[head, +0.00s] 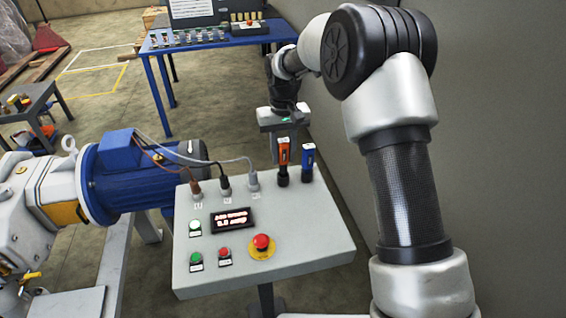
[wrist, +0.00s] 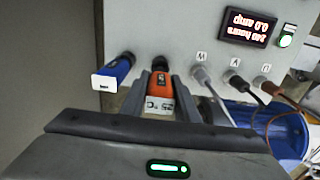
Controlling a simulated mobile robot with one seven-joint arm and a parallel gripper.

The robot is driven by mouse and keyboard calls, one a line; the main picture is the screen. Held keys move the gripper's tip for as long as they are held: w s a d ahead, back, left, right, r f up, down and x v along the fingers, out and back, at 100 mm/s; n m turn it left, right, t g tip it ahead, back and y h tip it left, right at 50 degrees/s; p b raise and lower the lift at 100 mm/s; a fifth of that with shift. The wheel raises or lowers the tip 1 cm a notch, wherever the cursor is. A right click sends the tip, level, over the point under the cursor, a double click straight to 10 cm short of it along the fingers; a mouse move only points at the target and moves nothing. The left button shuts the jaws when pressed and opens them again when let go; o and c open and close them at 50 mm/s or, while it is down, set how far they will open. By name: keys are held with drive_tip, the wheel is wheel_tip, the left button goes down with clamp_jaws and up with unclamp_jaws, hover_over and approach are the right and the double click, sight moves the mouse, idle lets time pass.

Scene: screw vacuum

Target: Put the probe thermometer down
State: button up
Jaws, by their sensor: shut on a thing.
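The probe thermometer appears to be the orange device (head: 284,152), as its small white display reads in °C in the wrist view (wrist: 160,84). It stands upright at the back right of the grey control panel (head: 320,240), its dark lower end at a dark holder on the panel. My gripper (head: 283,138) comes down from above and is shut on it; in the wrist view one finger lies on each side of its orange body (wrist: 161,102). I cannot tell whether its tip is fully seated.
A blue device (head: 308,156) stands close on the right in a similar holder. Cables with plugs (head: 226,184) stand close on the left. The panel also has a red emergency button (head: 262,243) and a lit display (head: 231,219). A wall (head: 480,130) is at the right.

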sight(283, 162)
drive_tip(key=shift+f, duration=1.6)
drive_tip(key=shift+f, duration=0.1)
drive_tip(key=o, duration=1.1)
drive_tip(key=shift+o, duration=0.2)
